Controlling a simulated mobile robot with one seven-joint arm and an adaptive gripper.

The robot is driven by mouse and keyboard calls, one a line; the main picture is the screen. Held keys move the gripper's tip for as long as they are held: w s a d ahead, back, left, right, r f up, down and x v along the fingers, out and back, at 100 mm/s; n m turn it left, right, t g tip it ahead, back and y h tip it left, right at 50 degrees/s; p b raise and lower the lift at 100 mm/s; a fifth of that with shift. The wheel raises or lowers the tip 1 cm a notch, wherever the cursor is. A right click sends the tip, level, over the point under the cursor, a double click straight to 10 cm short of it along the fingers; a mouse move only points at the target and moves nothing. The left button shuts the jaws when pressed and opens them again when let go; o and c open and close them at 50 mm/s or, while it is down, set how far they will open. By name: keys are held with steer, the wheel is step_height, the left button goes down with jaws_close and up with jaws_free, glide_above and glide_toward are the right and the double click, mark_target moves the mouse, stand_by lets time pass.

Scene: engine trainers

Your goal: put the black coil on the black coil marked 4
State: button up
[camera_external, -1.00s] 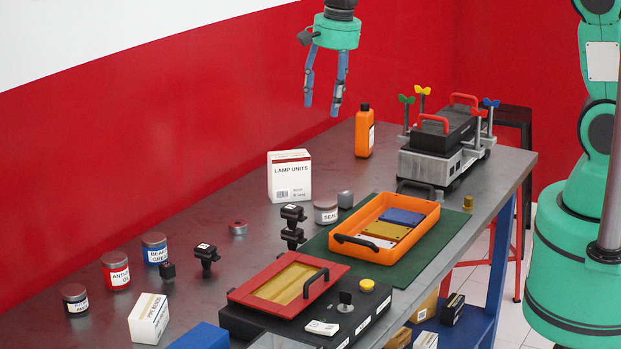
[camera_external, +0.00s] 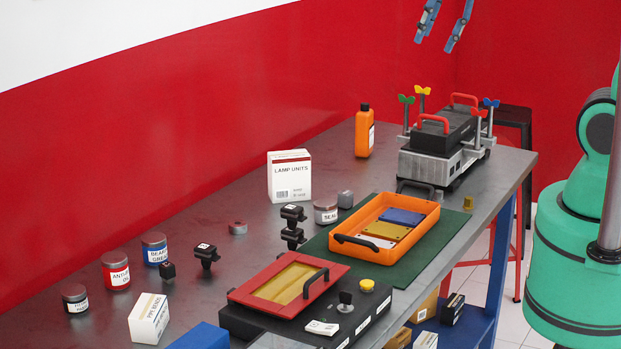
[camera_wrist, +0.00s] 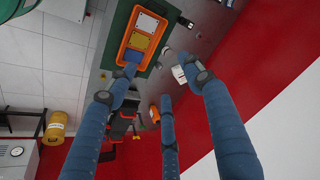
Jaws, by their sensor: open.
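Several black coils stand on the grey table in the external view. One coil (camera_external: 293,213) is directly above or just behind another coil (camera_external: 293,237); I cannot tell whether they touch. A third coil (camera_external: 206,255) and a smaller one (camera_external: 168,271) stand to the left. They carry small white labels, but the numbers are too small to read, so I cannot tell which is marked 4. My gripper (camera_external: 435,44) is open and empty, high above the far end of the table, well away from the coils. Its blue fingers are spread in the wrist view (camera_wrist: 157,72).
An orange tray (camera_external: 398,246) lies on a green mat beside the coils. A black box with a red-framed panel (camera_external: 251,289) is in front. Jars, a LAMP UNITS box (camera_external: 289,178), an orange bottle (camera_external: 363,135) and an engine trainer (camera_external: 416,163) surround them.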

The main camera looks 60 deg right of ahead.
steer(key=s+d+n+t, duration=0.1)
steer(key=s+n, duration=0.3)
steer(key=s, duration=0.6)
steer(key=shift+s+d+r, duration=0.15)
steer(key=shift+s+r, duration=0.1)
steer(key=shift+r, duration=0.15)
step_height(320, 180, down, 4)
steer(key=b, duration=0.4)
steer(key=shift+f, duration=0.1)
